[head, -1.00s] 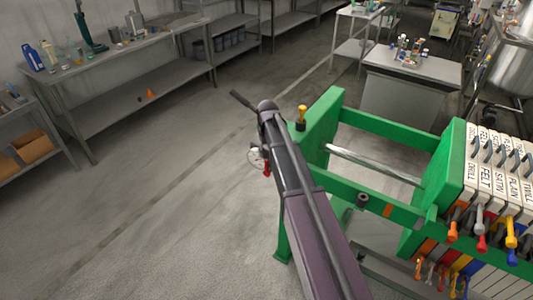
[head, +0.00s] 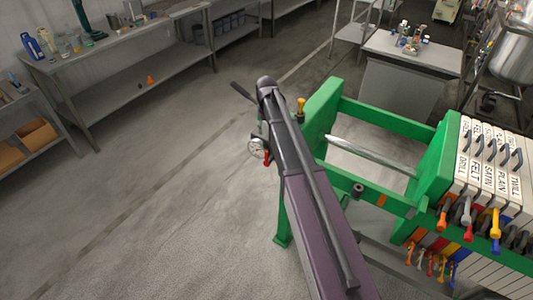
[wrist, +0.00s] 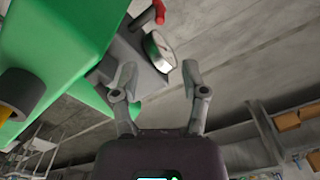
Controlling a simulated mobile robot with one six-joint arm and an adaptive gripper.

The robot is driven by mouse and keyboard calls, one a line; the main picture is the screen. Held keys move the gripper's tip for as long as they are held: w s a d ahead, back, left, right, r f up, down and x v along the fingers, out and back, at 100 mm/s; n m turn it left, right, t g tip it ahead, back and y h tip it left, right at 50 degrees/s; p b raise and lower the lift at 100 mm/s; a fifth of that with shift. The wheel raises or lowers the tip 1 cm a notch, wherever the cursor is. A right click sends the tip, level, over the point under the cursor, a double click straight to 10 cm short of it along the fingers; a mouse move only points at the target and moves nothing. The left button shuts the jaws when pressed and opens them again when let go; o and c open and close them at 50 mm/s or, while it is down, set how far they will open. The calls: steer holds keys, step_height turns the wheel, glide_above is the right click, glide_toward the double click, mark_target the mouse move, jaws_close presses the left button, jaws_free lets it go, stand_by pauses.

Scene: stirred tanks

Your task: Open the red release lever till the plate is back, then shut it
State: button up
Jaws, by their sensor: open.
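A small red lever (head: 267,157) sits beside a round white gauge (head: 254,146) at the end of the green press frame (head: 322,112). In the wrist view the red lever (wrist: 155,13) is at the top edge, partly cut off, and the gauge (wrist: 160,52) is on a grey block. My gripper (wrist: 157,76) is open and empty, its fingertips pointing toward the block and gauge, with the lever beyond them. Contact cannot be told. Labelled plates (head: 488,165) stand in a pack at the right; which plate is meant cannot be told.
A silver bar (head: 370,156) and green rails span the press. A yellow-topped knob (head: 301,105) stands on its end frame. A grey table (head: 415,55) with bottles is behind; a long bench (head: 120,50) is at left. The floor at left is clear.

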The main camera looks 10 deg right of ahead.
mark_target(266, 153)
steer(key=shift+f, duration=0.15)
step_height(266, 153, down, 13)
steer(key=b, duration=1.3)
steer(key=shift+f+b, duration=0.2)
steer(key=shift+b, duration=0.1)
steer(key=shift+c, duration=0.2)
jaws_close()
